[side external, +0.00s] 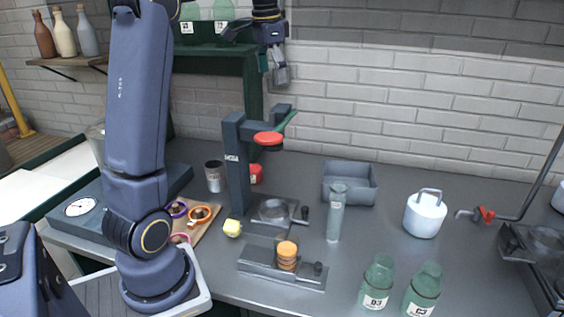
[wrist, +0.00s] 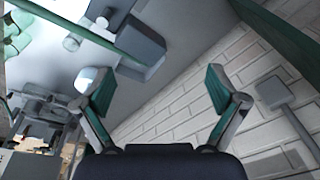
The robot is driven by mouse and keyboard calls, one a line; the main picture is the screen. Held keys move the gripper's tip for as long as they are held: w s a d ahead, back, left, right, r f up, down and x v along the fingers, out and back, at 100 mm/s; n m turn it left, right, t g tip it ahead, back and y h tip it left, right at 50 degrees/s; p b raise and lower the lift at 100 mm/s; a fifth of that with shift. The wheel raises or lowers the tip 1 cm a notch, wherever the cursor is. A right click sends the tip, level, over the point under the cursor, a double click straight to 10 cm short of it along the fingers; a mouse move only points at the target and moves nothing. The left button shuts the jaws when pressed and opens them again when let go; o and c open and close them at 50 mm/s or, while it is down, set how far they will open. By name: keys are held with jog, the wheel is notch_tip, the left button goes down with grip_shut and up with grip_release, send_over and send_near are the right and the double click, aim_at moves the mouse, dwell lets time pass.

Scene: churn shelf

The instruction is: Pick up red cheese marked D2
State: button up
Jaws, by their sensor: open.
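A small red round piece (side external: 256,173) with a pale mark stands on the grey counter behind the dark press (side external: 238,165). It may be the red cheese, but its mark is too small to read and the press partly hides it. My gripper (side external: 278,75) is high above the counter in front of the brick wall, well above and apart from the red piece. In the wrist view my gripper (wrist: 160,95) has its two fingers spread, with nothing between them. I cannot make out the red piece in the wrist view.
The press has a red disc (side external: 268,138). An orange stack (side external: 287,250) sits on a low grey fixture. A yellow piece (side external: 232,228), a grey bin (side external: 350,182), a pale cylinder (side external: 336,215), a white pot (side external: 425,213) and green bottles (side external: 377,282) stand around. A green shelf (side external: 215,60) is behind.

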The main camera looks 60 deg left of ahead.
jog(key=a+f+g, duration=0.1)
jog(key=a+f, duration=0.2)
jog(key=a, duration=0.6)
jog(key=h, duration=0.1)
send_over(253, 168)
notch_tip(253, 168, down, 3)
jog(key=shift+g, duration=0.3)
jog(key=f, duration=2.4)
jog(key=shift+s+a, duration=0.15)
jog(key=shift+s, duration=0.05)
jog(key=shift+w+f, duration=0.15)
jog(key=shift+f, duration=2.9)
jog(key=shift+r, duration=0.1)
jog(key=c, duration=1.4)
